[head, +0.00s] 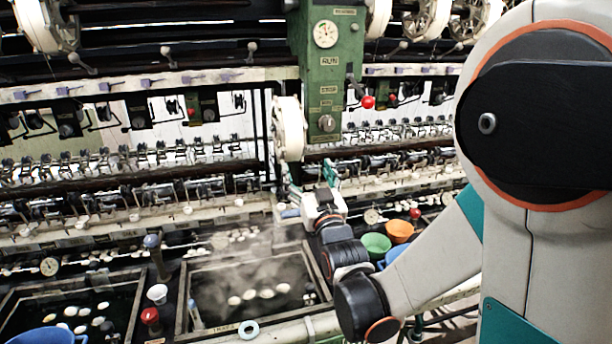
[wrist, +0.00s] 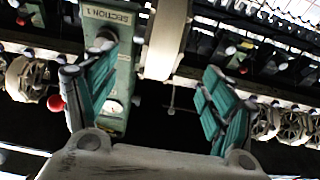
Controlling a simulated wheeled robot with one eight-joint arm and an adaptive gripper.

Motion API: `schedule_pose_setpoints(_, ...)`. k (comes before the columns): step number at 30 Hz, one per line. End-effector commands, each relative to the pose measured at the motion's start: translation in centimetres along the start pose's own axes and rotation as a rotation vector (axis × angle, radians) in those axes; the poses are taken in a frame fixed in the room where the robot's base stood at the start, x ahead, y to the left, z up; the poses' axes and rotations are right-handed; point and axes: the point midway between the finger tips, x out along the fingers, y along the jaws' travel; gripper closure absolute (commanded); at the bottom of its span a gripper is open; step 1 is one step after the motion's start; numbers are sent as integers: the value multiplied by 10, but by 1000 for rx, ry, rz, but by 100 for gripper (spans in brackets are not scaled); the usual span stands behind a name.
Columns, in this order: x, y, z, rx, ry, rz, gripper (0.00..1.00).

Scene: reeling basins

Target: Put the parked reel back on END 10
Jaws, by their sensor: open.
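A white reel (head: 288,128), seen nearly edge-on, hangs upright beside the left face of the green column in the head view. I take it to be the parked reel. My gripper (head: 311,180) is just below it, pointing up, with its teal fingers spread. In the wrist view, a pale, broad band, probably this reel's rim (wrist: 163,42), lies between and beyond the open fingers (wrist: 158,65). I see no contact, and cannot tell how deep it sits between them. Other white reels (head: 42,24) hang along the top. No END 10 label is legible.
The green column (head: 325,85) with a gauge and red-knobbed lever (head: 367,102) stands right of the reel. Steaming basins (head: 250,285) with white cocoons lie below. Green (head: 376,244) and orange bowls (head: 399,231) are right of my wrist. Rows of machine fittings lie behind.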

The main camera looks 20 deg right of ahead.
Motion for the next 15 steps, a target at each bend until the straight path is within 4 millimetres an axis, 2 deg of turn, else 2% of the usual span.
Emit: schedule_pose_setpoints(15,57,0,0,0,-1,0,23)
